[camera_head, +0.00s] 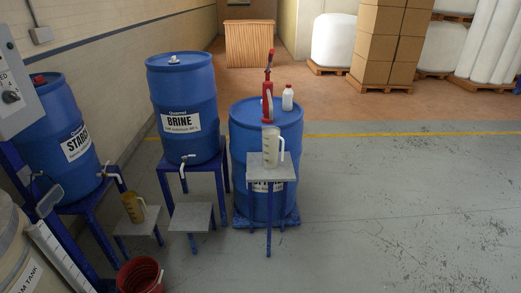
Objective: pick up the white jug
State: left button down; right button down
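The white jug (271,148) is a pale, slightly see-through jug with its handle on the right side. It stands upright on a small grey-topped stand (281,173) in front of a blue drum (244,132), near the middle of the camera_head view. Neither of my grippers shows in this view.
A red hand pump (268,92) and a small white bottle (288,98) are on the drum behind the jug. The BRINE drum (190,95) and STARCH drum (62,140) stand left, with a yellowish jug (133,208) and red bucket (140,274). The floor right (400,200) is clear.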

aim_at(273, 149)
jog(key=i+l+u, duration=0.1)
jog(key=i+u, duration=0.4)
jog(key=i, duration=1.05)
